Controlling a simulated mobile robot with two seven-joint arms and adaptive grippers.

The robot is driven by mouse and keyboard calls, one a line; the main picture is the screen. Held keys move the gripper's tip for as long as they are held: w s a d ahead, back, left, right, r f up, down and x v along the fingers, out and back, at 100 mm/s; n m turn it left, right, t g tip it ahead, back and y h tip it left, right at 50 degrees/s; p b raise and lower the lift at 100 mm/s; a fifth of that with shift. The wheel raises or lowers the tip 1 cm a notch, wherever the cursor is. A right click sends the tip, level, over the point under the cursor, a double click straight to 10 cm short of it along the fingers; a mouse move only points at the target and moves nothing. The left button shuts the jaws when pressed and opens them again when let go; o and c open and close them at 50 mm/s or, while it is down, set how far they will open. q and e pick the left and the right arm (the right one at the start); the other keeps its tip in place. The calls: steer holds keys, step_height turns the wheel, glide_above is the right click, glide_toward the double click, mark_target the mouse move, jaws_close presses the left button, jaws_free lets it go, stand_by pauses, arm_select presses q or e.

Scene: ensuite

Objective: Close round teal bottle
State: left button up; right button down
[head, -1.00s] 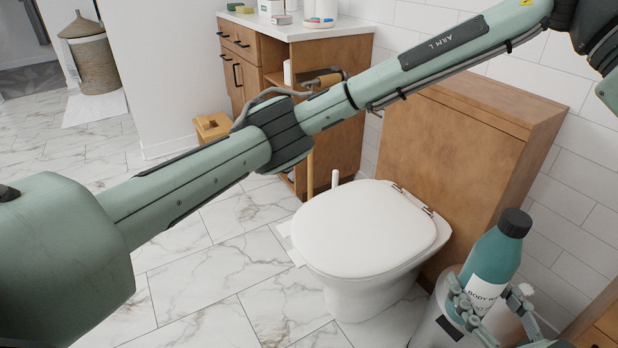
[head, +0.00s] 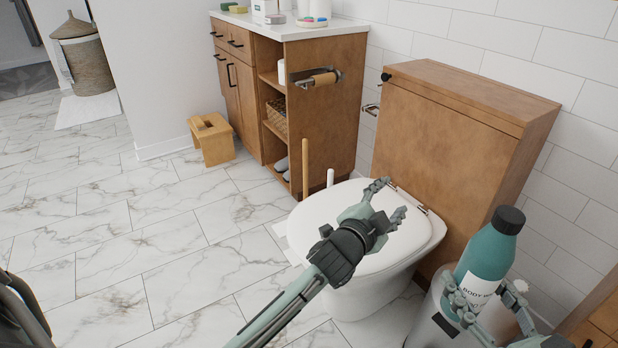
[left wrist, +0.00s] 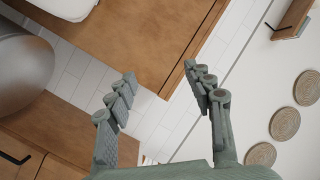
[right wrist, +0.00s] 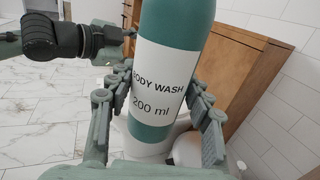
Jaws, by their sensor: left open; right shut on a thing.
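The round teal bottle (head: 487,252) with a white "BODY WASH" label is at the lower right of the head view, held nearly upright. A black cap (head: 508,220) sits on its top; I cannot tell how tightly. My right gripper (head: 482,302) is shut around the lower part of the bottle. The right wrist view shows the bottle (right wrist: 178,30) between the fingers, its cap out of frame. My left gripper (head: 389,206) is open and empty, seen over the toilet lid, left of the bottle and apart from it. Its spread fingers (left wrist: 160,74) show in the left wrist view.
A toilet (head: 350,235) with its lid down stands before a wooden cabinet (head: 440,150). A small black round thing (head: 386,77) is at that cabinet's top left edge. A bin (head: 425,320) is below the bottle. A vanity (head: 325,110) and stool (head: 211,138) stand behind.

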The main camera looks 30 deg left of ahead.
steer(key=shift+r, duration=0.1)
arm_select(q)
steer(key=s+a+f+n+g+y, duration=0.1)
steer(key=s+a+f+n+g, duration=0.25)
steer(key=s+f, duration=0.45)
steer(key=s+a+f+n+g+y, duration=0.25)
steer(key=s+a+f, duration=0.3)
steer(key=f, duration=0.45)
steer(key=s+a+f+n+g, duration=0.1)
steer(key=s+f+g, duration=0.1)
steer(key=s, duration=0.4)
steer(key=s+a+f+n+g, duration=0.1)
steer(key=s+a+f+g, duration=0.1)
steer(key=s+f, duration=0.2)
steer(key=s+a+f+n+g, duration=0.1)
steer(key=s+a+f+g, duration=0.1)
steer(key=s, duration=0.6)
steer(key=shift+s+f+g, duration=0.4)
steer(key=shift+f+g, duration=0.2)
steer(key=shift+f, duration=0.35)
arm_select(e)
steer(key=shift+r, duration=0.1)
arm_select(q)
steer(key=shift+w, duration=0.1)
